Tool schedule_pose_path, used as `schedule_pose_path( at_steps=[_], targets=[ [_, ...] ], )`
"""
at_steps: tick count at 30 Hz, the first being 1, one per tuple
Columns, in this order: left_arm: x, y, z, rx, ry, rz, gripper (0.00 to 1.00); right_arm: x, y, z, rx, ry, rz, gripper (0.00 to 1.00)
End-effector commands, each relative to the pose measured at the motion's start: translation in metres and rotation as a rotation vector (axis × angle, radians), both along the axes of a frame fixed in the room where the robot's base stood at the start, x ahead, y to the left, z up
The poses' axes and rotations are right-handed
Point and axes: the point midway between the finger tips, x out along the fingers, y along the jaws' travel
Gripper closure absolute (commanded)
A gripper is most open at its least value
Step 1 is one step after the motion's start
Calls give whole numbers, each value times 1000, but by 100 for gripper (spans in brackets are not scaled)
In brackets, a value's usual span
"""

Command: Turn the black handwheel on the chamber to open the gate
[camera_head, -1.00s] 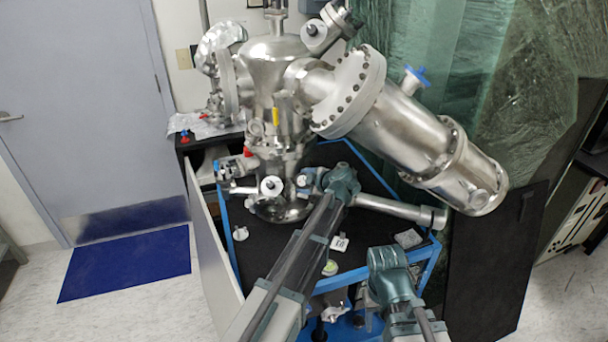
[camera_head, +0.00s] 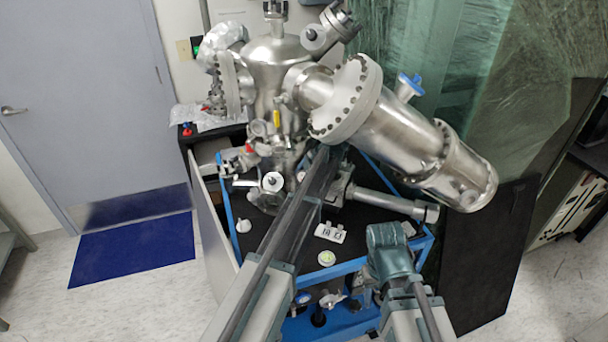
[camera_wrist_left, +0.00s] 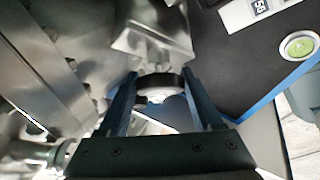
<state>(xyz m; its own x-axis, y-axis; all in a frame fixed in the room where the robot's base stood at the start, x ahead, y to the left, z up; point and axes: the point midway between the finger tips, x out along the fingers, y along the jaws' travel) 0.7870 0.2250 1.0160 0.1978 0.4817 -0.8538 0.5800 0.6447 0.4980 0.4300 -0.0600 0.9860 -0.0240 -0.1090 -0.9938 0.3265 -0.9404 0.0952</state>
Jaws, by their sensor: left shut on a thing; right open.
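The steel chamber (camera_head: 272,95) stands upright on a blue-framed cart. In the left wrist view, the black handwheel (camera_wrist_left: 160,81) shows as a dark, thin rim between my left fingertips. My left gripper (camera_wrist_left: 158,88) is shut on it, with a finger at each side. In the head view my left arm reaches up to the chamber's lower front and hides that gripper and the handwheel. My right gripper (camera_head: 366,294) is open and low at the cart's front edge, partly hidden below its teal wrist, away from the chamber.
A thick steel tube (camera_head: 400,130) slants right from the chamber, above a thinner tube (camera_head: 385,202). A white digital device (camera_head: 330,232) and a green-topped round item (camera_head: 326,258) lie on the black cart top (camera_head: 355,248). A blue mat (camera_head: 135,248) lies left.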

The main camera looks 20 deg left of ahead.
Motion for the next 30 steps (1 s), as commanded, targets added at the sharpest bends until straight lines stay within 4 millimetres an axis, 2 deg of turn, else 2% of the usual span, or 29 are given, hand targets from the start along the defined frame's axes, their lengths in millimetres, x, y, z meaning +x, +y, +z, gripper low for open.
schedule_pose_path(
  at_steps=[20, 21, 25, 30],
  targets=[
    [0, -1, -1, -39, 5, 35, 89, 0, 0, 4, 0, 0, 0, 50],
    [0, -1, -1, -40, 6, 35, 26, 0, 0, 4, 0, 0, 0, 50],
    [0, -1, 0, -38, 4, 35, 4, 0, 0, 4, 0, 0, 0, 50],
    [0, 0, 0, -37, 4, 35, 4, 0, 0, 4, 0, 0, 0, 50]
  ],
)
